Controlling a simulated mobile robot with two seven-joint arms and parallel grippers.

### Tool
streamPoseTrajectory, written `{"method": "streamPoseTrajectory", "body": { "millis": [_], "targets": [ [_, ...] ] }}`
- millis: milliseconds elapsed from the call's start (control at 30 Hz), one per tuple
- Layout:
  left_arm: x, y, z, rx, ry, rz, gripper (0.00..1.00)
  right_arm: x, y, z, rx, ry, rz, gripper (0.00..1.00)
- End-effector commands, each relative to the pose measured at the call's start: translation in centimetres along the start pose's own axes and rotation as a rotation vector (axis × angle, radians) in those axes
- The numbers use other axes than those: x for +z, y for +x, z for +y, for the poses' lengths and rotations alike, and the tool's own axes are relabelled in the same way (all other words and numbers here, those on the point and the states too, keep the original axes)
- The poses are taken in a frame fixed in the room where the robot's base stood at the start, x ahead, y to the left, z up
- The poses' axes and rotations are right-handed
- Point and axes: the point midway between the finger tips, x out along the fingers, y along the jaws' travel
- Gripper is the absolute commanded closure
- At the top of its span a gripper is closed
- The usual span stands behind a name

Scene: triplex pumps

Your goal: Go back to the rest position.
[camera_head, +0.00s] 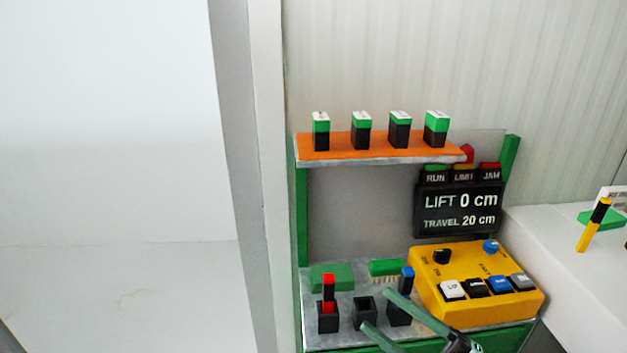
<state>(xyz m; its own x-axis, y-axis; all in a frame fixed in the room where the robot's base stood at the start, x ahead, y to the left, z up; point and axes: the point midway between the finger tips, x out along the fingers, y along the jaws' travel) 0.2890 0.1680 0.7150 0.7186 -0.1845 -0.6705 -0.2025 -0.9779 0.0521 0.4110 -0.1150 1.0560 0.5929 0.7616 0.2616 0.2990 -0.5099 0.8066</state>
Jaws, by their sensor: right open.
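My right gripper (379,311) comes in from the bottom of the head view with its two green fingers spread apart. It is open and holds nothing that I can see. Its fingertips are near the black holders on the workbench (340,342). One holder has a red-topped piece (328,288) in it, the middle holder (364,313) looks empty, and another has a blue-topped piece (407,278). One finger partly covers the blue-topped piece's holder. My left gripper is not in view.
A yellow control box (475,262) with buttons and knobs stands right of the gripper. Above are a display reading LIFT 0 cm (460,210) and an orange shelf (375,146) with several green-black blocks. A white surface at right bears a yellow-black stick (592,227).

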Motion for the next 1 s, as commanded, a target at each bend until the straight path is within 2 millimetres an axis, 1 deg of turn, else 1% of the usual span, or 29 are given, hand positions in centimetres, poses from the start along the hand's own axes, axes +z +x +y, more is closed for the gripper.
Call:
{"method": "streamPoseTrajectory", "body": {
  "millis": [33,67,100,167,200,267,300,333,400,500,600,667,1000],
  "targets": [
    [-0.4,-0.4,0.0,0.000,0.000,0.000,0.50,3.1,-1.3,-1.2,0.091,0.155,-0.157,0.38],
    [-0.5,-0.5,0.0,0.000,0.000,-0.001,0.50,5.0,-2.3,-2.2,0.133,0.234,-0.250,0.38],
    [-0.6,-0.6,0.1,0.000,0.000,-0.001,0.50,7.1,-3.9,-3.9,0.176,0.333,-0.369,0.38],
    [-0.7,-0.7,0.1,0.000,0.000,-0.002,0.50,9.7,-6.4,-6.8,0.215,0.464,-0.531,0.38],
    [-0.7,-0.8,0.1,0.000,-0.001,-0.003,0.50,10.9,-8.1,-9.0,0.231,0.546,-0.632,0.38],
    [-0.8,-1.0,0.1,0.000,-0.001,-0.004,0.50,12.0,-10.7,-12.6,0.240,0.662,-0.771,0.38],
    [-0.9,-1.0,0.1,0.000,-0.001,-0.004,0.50,12.3,-12.3,-14.9,0.240,0.734,-0.855,0.38],
    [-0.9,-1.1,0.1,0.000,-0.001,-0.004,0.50,12.4,-13.4,-16.6,0.237,0.783,-0.912,0.38],
    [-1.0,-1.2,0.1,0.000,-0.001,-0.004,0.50,12.2,-15.8,-20.2,0.226,0.887,-1.027,0.38],
    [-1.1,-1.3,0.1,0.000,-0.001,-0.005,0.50,11.3,-18.1,-24.0,0.204,0.998,-1.142,0.38],
    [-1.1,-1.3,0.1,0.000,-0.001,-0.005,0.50,10.4,-19.4,-26.2,0.186,1.064,-1.206,0.38],
    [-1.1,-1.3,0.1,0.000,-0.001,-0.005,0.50,10.1,-19.8,-26.9,0.180,1.085,-1.226,0.38],
    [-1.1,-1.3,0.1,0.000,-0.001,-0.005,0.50,10.1,-19.9,-27.1,0.178,1.091,-1.231,0.38]
  ]
}}
